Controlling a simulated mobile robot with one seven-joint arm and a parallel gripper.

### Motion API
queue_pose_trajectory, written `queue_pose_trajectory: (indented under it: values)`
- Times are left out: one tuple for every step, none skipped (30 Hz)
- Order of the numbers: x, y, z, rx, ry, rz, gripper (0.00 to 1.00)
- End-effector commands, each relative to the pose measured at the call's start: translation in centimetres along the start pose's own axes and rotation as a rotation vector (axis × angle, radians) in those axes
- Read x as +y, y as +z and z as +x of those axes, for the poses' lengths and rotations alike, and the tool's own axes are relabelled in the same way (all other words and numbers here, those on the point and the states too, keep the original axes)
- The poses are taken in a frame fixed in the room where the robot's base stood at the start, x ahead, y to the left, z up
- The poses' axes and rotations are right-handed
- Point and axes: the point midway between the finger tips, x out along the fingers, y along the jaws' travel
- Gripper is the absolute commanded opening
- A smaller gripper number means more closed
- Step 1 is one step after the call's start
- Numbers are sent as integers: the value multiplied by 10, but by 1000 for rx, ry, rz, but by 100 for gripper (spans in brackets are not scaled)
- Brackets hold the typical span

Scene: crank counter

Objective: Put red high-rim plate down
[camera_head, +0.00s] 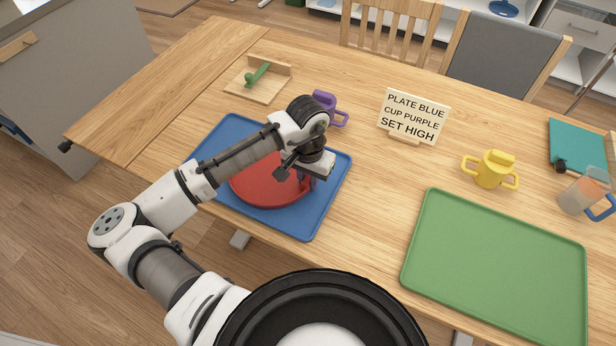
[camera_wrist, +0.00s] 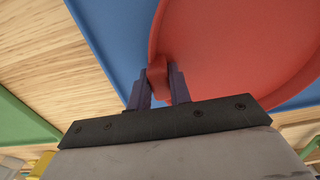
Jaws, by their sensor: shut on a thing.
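The red high-rim plate (camera_head: 262,186) is over the blue tray (camera_head: 226,128) in the head view, partly hidden by my arm. My gripper (camera_head: 312,178) is at the plate's right side. In the wrist view the two fingers (camera_wrist: 160,88) are closed on a small red tab or rim part of the plate (camera_wrist: 235,45). The blue tray (camera_wrist: 108,35) lies beneath the plate there. The plate looks level and very low, but I cannot tell whether its underside touches the tray.
A green tray (camera_head: 495,265) lies at right, empty. A sign (camera_head: 413,116) reads "PLATE BLUE CUP PURPLE SET HIGH". A purple cup (camera_head: 325,105) stands behind the blue tray, a yellow cup (camera_head: 490,169) behind the green one. A wooden stand with a green lever (camera_head: 258,76) is at back left.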

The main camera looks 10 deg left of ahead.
Motion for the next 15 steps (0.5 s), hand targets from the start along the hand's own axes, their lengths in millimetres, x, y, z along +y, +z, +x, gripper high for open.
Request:
queue_pose_trajectory:
  values:
    - [0, 0, 1, 0, 1, -1, 22]
    - [0, 0, 1, 0, 0, -1, 26]
    - [0, 0, 1, 0, 0, -1, 32]
    - [0, 0, 1, 0, 0, -1, 36]
    - [0, 0, 1, 0, 0, -1, 39]
    - [0, 0, 1, 0, 0, -1, 42]
    - [0, 0, 1, 0, 0, -1, 42]
    - [0, 0, 1, 0, 0, -1, 42]
    - [0, 0, 1, 0, 0, -1, 42]
    - [0, 0, 1, 0, 0, -1, 42]
    - [0, 0, 1, 0, 0, 0, 42]
    - [0, 0, 0, 0, 0, -1, 42]
    - [0, 0, 0, 0, 0, 0, 42]
    - [0, 0, -1, 0, 0, 0, 42]
    - [0, 0, -3, 0, -1, 0, 42]
